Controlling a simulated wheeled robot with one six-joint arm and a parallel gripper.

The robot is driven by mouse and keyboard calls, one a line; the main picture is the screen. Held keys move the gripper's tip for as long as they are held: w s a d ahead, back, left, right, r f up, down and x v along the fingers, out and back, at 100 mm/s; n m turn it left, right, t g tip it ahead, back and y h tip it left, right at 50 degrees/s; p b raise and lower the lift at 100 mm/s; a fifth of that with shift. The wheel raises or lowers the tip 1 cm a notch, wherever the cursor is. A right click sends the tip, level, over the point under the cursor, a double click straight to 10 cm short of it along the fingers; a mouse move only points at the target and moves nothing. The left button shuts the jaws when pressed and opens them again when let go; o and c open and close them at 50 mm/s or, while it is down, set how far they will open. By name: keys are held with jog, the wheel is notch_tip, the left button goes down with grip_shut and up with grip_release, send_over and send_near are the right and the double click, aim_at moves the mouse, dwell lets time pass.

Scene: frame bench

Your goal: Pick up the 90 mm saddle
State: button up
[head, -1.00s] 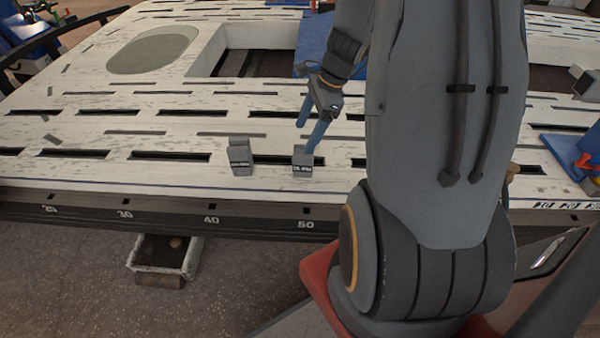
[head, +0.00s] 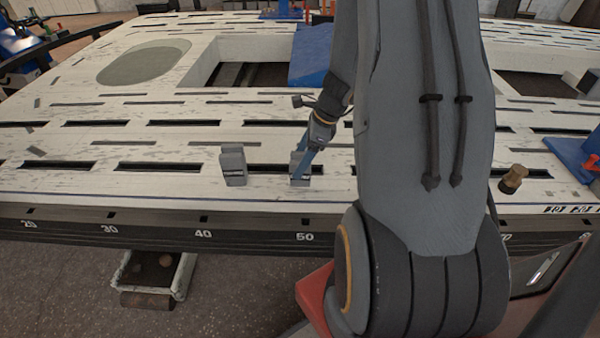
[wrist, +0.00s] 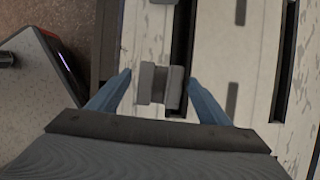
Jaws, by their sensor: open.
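Two small grey saddles stand on the white slotted bench top (head: 60,180) near its front edge. The left saddle (head: 233,167) stands apart from my gripper. The right saddle (head: 299,180) is at my fingertips, partly hidden by a blue finger. The labels are too small to read, so I cannot tell which is 90 mm. My gripper (head: 300,166) points down at the right saddle. In the wrist view one grey saddle (wrist: 151,84), with a narrower waist, lies between the two open blue fingers (wrist: 160,77), with a gap visible on each side.
A long dark slot runs beside the saddle. A brass-coloured knob (head: 513,179) stands to the right, beyond my arm. A blue block (head: 310,55) lies by the rectangular opening behind. A tray (head: 180,276) sits below the front edge.

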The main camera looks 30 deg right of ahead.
jog(key=shift+w+a+f, duration=0.1)
jog(key=shift+f, duration=0.05)
jog(key=shift+c, duration=0.2)
jog(key=c, duration=1.5)
jog(key=shift+o, duration=0.2)
